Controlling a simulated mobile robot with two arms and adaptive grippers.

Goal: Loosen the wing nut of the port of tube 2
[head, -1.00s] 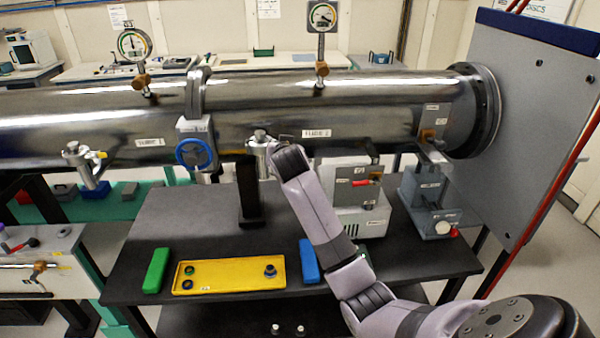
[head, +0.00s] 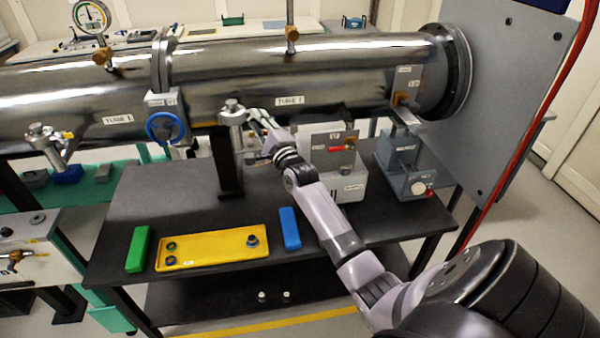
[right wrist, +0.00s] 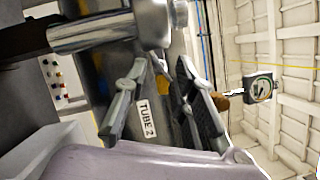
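Tube 2 (head: 345,68) is the polished steel tube on the right, with its label (head: 290,100) facing me. Its port (head: 233,118) is a silver fitting with a round cap, on the near side left of the label. My right gripper (head: 258,118) is just right of this port. In the right wrist view its two fingers (right wrist: 163,98) are apart, with nothing visibly held. A small yellow-orange part (right wrist: 162,72), perhaps the wing nut, shows between and beyond the fingers, beside the silver port (right wrist: 110,30). In the head view the wing nut cannot be made out. My left gripper is out of view.
Tube 1 (head: 80,95) has a similar port (head: 45,138). A blue handwheel (head: 165,127) sits left of tube 2's port. The black table (head: 180,195) below carries a yellow tray (head: 210,260), green and blue blocks and a pale pump-like box (head: 345,185).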

